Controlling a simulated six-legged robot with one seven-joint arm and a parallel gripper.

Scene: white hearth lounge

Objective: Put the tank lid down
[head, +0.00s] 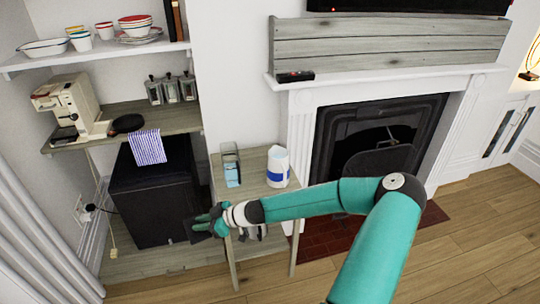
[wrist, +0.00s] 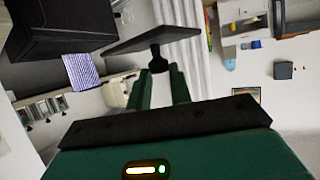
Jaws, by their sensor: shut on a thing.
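My gripper (head: 208,223) is shut on the knob of a dark, flat lid (wrist: 152,40). In the wrist view the green fingers (wrist: 160,78) close around the black knob, and the plate extends beyond them. In the head view the lid (head: 196,231) is a dark sliver at the fingertips, held in the air in front of the black cabinet, left of the small side table. A clear, tank-like box (head: 231,165) with light blue in it stands on the table, right of and above my gripper.
The small wooden side table (head: 254,165) also holds a white and blue jug (head: 278,167). The black cabinet (head: 150,195) has a striped cloth (head: 148,147) over its top edge. A coffee machine (head: 68,105) and canisters (head: 172,90) stand on the shelf. A fireplace (head: 375,140) is right.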

